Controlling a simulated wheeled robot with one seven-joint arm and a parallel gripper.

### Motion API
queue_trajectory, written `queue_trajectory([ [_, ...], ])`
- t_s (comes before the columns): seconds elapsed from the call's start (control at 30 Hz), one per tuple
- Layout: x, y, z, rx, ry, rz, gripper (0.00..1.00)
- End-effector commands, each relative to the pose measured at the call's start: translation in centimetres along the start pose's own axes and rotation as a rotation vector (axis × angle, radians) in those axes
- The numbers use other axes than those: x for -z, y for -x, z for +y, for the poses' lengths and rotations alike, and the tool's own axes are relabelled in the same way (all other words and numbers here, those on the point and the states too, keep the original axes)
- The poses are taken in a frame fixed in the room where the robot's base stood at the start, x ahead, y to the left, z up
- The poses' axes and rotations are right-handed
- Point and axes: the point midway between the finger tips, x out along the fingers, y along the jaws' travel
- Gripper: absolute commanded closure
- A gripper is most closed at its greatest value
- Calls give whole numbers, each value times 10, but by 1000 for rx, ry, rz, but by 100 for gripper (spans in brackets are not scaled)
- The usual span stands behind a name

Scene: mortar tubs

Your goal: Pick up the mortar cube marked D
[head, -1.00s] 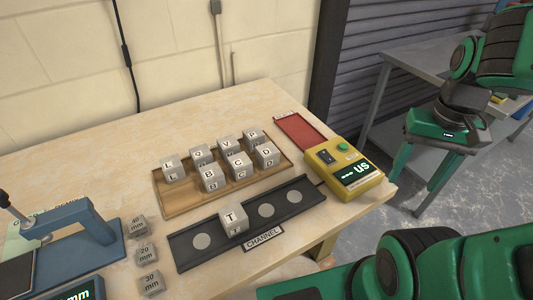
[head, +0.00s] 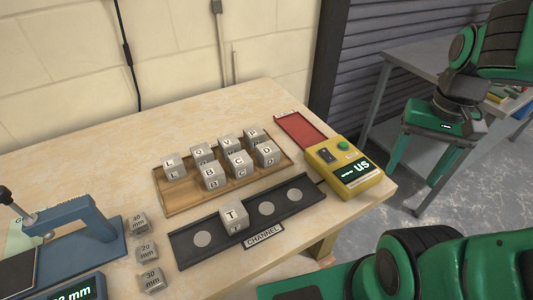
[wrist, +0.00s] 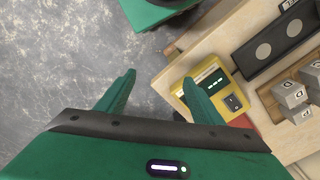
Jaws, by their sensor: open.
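The mortar cube marked D (head: 267,153) is a grey cube at the front right of a wooden tray on the bench, with a D on its top and side. In the wrist view a cube that looks like it (wrist: 290,93) lies near the right edge. My gripper (wrist: 158,77) is open and empty, with its fingers spread over the grey floor and close to the yellow meter. In the head view it hangs at the right, beyond the bench edge and well away from the cube.
The tray (head: 181,207) holds several other lettered cubes close around D. A black channel (head: 184,252) with a T cube lies in front. The yellow meter (head: 325,157) and a red mat (head: 295,127) are at its right. Another table (head: 388,60) stands behind my arm.

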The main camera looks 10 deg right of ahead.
Motion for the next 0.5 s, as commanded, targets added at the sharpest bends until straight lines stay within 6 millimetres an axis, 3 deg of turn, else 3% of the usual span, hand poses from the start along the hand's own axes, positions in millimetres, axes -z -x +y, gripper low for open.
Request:
queue_trajectory([
  [0.17,33,15,-59,-17,-132,9,39],
  [0.3,50,24,-119,-20,-258,18,39],
  [0.5,53,30,-214,-13,-435,21,39],
])
